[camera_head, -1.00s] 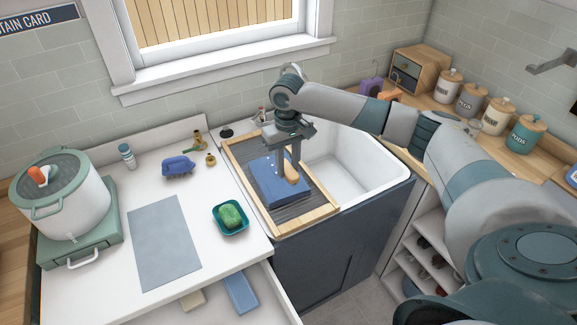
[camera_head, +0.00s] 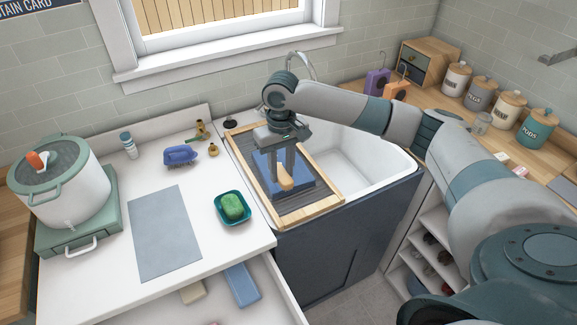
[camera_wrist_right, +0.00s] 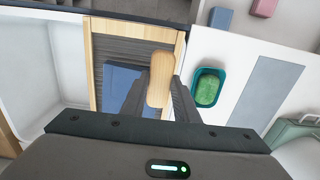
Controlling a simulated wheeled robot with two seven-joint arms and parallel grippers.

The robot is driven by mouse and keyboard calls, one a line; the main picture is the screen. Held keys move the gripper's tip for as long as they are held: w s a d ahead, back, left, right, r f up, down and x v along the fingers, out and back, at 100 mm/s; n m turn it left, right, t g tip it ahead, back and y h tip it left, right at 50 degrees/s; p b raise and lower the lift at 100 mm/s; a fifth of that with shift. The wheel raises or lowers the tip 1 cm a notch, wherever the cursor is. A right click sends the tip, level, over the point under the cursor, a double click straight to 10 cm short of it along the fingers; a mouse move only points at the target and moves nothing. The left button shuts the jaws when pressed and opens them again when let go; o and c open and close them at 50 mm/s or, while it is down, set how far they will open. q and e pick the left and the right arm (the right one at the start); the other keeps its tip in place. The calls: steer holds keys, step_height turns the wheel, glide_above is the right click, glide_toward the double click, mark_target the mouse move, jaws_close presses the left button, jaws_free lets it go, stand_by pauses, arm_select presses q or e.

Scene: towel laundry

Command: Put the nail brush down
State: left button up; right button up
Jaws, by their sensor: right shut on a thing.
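My right gripper (camera_head: 282,168) is shut on the wooden nail brush (camera_head: 285,182). It hangs over the washboard (camera_head: 318,209) with its pale wooden frame. In the right wrist view the tan, rounded brush (camera_wrist_right: 161,78) lies between the two fingers (camera_wrist_right: 158,100). A folded blue cloth (camera_head: 304,181) lies on the board, behind and below the brush. I cannot tell whether the brush touches the cloth. My left gripper is not in view.
Left of the board, a teal dish (camera_head: 220,214) holds a green block. A blue brush (camera_head: 181,156) and small brass pieces (camera_head: 200,130) lie farther back. A grey mat (camera_head: 166,235) is bare. The white sink basin (camera_head: 350,170) is right of the board.

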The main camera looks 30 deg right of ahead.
steer(key=s+a+f+b, duration=0.2)
steer(key=s+a+b, duration=0.3)
steer(key=s, duration=0.2)
steer(key=s+a+f+b, duration=0.3)
steer(key=s+a+b, duration=0.2)
steer(key=s+b, duration=0.1)
steer(key=shift+s+a+n, duration=0.3)
steer(key=shift+s+a, duration=0.05)
steer(key=shift+s, duration=0.35)
steer(key=shift+d, duration=0.1)
